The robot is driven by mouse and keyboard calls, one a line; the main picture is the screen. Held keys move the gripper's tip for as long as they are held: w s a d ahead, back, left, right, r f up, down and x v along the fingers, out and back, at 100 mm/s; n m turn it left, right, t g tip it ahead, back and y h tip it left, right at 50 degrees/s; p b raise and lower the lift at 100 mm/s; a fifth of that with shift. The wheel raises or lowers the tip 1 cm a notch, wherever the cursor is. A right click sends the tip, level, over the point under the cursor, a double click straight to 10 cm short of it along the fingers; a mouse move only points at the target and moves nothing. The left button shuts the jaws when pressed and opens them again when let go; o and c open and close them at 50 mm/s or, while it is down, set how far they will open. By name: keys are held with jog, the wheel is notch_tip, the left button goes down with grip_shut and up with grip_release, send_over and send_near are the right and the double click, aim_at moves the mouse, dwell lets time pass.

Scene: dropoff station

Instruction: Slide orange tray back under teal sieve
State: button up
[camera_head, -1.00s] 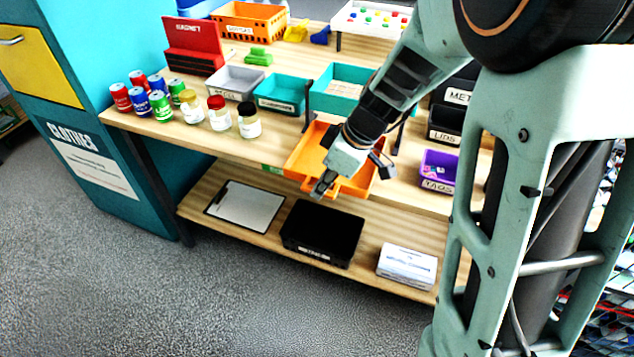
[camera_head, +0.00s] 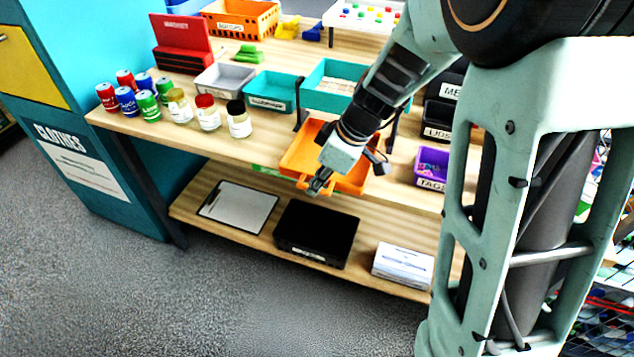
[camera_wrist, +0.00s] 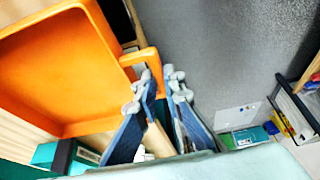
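The orange tray (camera_head: 299,160) sits on the upper tabletop, in front of and partly under the teal sieve (camera_head: 329,101), and sticks out over the table's front edge. The sieve stands raised on dark legs. My gripper (camera_head: 317,184) is at the tray's front, and my wrist hides part of the tray. In the wrist view the tray (camera_wrist: 62,75) fills the upper left. Its handle (camera_wrist: 146,57) runs down between the fingertips of my gripper (camera_wrist: 162,88), which look closed on it with only a narrow gap. The sieve cannot be made out for certain there.
Jars (camera_head: 207,113) and cans (camera_head: 127,100) stand left of the tray. A teal bin (camera_head: 270,91) is beside the sieve. A purple bin (camera_head: 431,164) is to the right. The lower shelf holds a black box (camera_head: 317,232), a clipboard (camera_head: 238,206) and a white box (camera_head: 403,264).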

jog(key=o, duration=0.5)
jog(key=shift+r, duration=0.1)
